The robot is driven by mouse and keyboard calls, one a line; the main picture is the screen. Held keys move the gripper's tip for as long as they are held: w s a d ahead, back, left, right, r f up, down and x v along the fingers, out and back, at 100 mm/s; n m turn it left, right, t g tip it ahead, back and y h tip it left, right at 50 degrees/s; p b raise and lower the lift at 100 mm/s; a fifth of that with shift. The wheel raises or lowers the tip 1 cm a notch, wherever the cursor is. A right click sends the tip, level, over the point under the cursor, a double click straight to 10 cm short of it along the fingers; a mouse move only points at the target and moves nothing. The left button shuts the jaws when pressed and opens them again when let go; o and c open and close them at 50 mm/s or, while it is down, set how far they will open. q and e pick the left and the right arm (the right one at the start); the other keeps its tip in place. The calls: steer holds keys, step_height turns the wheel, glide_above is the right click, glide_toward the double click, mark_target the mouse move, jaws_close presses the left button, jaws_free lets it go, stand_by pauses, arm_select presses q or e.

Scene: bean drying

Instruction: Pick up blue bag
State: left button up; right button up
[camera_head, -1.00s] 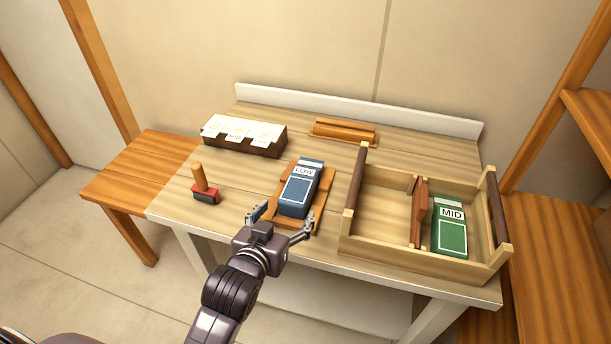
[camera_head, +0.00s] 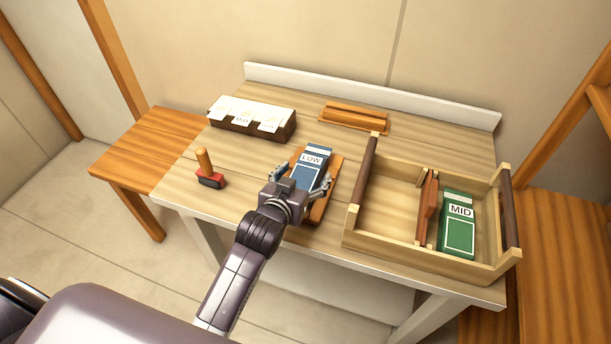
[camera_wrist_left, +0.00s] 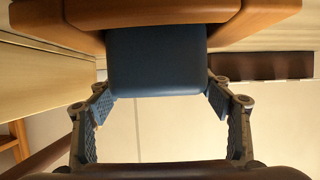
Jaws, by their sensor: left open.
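The blue bag (camera_head: 311,165), labelled LOW, lies on a small orange-brown wooden board (camera_head: 327,193) on the table. My left gripper (camera_head: 302,178) is open at the near end of the bag, with one finger on each side of it. Its palm hides the bag's near end in the head view. My right gripper is not in view.
A wooden crate (camera_head: 385,238) stands at the right, its left compartment empty and a green MID bag (camera_head: 458,225) in its right one. A red stamp (camera_head: 209,179) stands left. A card box (camera_head: 250,119) and a wooden holder (camera_head: 354,116) are at the back.

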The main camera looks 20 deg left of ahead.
mark_target(305, 171)
arm_select(q)
steer(key=shift+w+f, duration=0.15)
steer(key=shift+w, duration=0.2)
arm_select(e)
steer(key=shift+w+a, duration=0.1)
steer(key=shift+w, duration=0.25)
arm_select(q)
steer(key=c, duration=1.5)
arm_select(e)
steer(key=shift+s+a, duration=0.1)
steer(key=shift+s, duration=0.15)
arm_select(q)
steer(key=shift+o, duration=0.2)
step_height(305, 171, up, 20)
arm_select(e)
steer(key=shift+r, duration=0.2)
